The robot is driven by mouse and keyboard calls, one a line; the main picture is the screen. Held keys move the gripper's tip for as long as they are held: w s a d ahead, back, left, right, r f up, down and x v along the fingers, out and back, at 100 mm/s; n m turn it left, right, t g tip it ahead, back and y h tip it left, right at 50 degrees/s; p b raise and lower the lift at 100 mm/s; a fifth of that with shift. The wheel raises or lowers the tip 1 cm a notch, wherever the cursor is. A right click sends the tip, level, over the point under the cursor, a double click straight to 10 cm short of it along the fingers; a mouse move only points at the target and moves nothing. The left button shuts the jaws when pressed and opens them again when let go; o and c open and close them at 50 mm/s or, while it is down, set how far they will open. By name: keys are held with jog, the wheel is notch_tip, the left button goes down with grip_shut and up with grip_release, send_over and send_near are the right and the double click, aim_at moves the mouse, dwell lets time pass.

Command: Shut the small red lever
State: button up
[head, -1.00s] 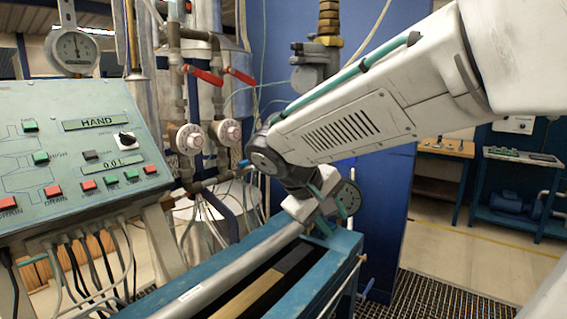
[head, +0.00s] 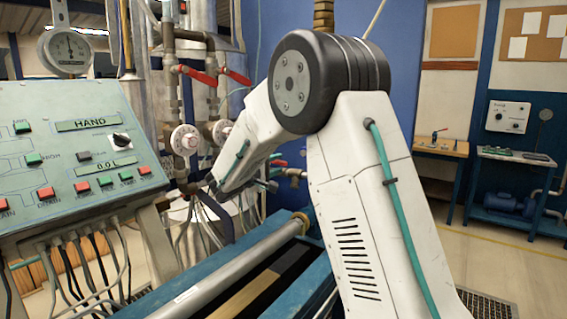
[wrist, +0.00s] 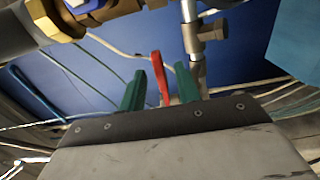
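The small red lever (head: 278,163) shows in the head view just past the end of my arm, by a pipe fitting. In the wrist view the red lever (wrist: 159,75) stands upright between the two green fingers of my gripper (wrist: 160,70). The fingers are apart, with a visible gap on each side of the lever. I cannot tell how deep the lever sits between them. In the head view my arm hides most of my gripper.
A control panel (head: 80,150) stands at left. A blue-framed bench with a metal tube (head: 225,272) lies below my arm. A metal pipe (wrist: 194,40) runs close to the right finger.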

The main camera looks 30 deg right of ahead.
aim_at(278, 163)
jog(key=shift+x, duration=2.2)
grip_shut()
